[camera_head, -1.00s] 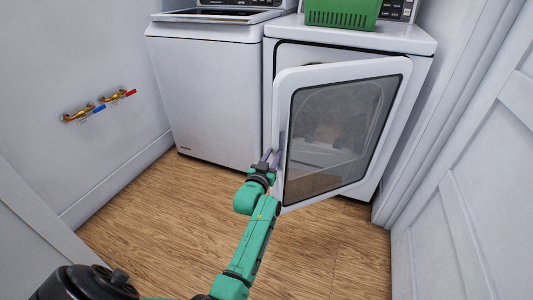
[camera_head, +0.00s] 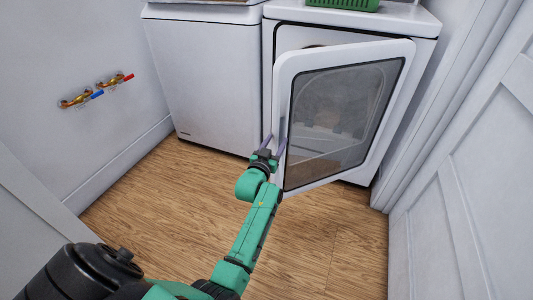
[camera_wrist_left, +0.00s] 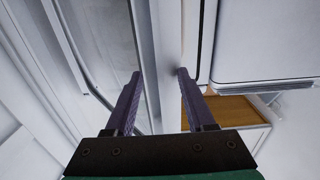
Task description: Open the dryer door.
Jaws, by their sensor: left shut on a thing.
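The dryer (camera_head: 425,22) stands at the back right in the head view. Its white-framed dryer door (camera_head: 400,95), with a dark glass window, is part open, hinged at the right, with its left edge swung out toward me. My left gripper (camera_head: 273,144) is at the free left edge of the door, low down. In the left wrist view, the two purple fingers (camera_wrist_left: 156,75) are on either side of the door's edge (camera_wrist_left: 158,45), shut on it. My right gripper is not in view.
A white washer (camera_head: 205,75) stands left of the dryer. A green basket (camera_head: 340,4) sits on top of the dryer. Taps (camera_head: 95,92) stick out of the left wall. A panelled white door (camera_head: 470,170) is at the right. The wooden floor (camera_head: 320,240) before the machines is clear.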

